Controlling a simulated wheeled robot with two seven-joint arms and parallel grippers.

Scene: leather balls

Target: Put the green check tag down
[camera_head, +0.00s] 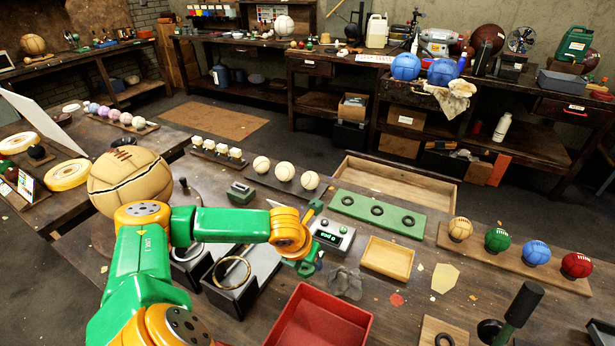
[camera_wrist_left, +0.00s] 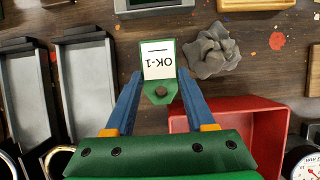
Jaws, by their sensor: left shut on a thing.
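The green check tag (camera_wrist_left: 160,92) has a white label reading "OK-1", upside down in the left wrist view, and a hole at its near end. My left gripper (camera_wrist_left: 160,76) is shut on it, with one blue finger on each side. In the head view my left gripper (camera_head: 310,266) is over the workbench, just left of a grey crumpled lump (camera_head: 345,283) and behind the red tray (camera_head: 318,322). The tag is hard to make out there. How far it is above the bench cannot be told. My right gripper is not in view.
Grey sloped holders (camera_head: 238,278) stand left of the gripper. A box with a green display (camera_head: 332,235) is behind it, and a shallow wooden tray (camera_head: 388,258) is to its right. Balls on a wooden rack (camera_head: 515,260) are farther right.

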